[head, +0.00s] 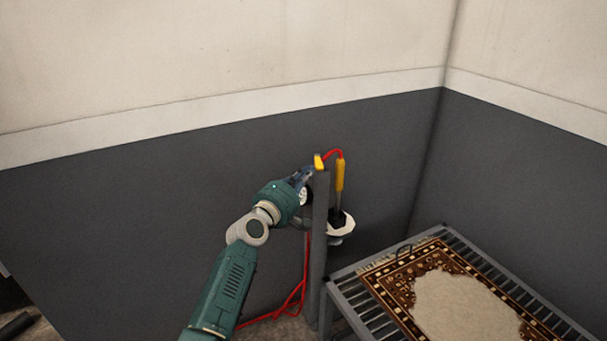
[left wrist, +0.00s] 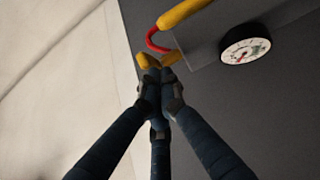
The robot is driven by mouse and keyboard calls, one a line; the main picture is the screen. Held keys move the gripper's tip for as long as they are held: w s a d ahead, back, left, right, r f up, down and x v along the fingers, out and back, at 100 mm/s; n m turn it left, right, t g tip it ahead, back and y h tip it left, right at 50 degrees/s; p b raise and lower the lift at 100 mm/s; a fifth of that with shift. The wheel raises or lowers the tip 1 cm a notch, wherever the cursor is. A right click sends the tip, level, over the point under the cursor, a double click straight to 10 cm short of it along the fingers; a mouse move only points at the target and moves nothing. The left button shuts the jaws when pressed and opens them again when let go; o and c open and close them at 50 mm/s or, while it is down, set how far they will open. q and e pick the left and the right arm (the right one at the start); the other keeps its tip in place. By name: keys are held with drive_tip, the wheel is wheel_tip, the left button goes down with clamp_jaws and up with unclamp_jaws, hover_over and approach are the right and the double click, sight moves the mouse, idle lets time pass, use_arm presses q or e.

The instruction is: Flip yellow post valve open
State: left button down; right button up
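The yellow post valve lever (head: 319,162) sits at the top of a grey post (head: 320,250) in the head view. Its yellow part (left wrist: 144,61) also shows in the left wrist view, just beyond my fingertips. My left gripper (head: 304,176) is at the left side of the post top, close to the lever. In the left wrist view its dark fingers (left wrist: 160,78) come together at the tips and look shut, with nothing clearly held between them. Whether they touch the lever cannot be told. My right gripper is not in view.
A round gauge (left wrist: 245,51) is close to my gripper. A slatted table (head: 350,300) with a patterned rug (head: 392,282) stands at right. Walls close the corner behind.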

use_arm(q)
drive_tip(key=d+v, duration=0.1)
drive_tip(key=v, duration=1)
drive_tip(key=shift+s+d, duration=0.2)
drive_tip(key=shift+s, duration=0.5)
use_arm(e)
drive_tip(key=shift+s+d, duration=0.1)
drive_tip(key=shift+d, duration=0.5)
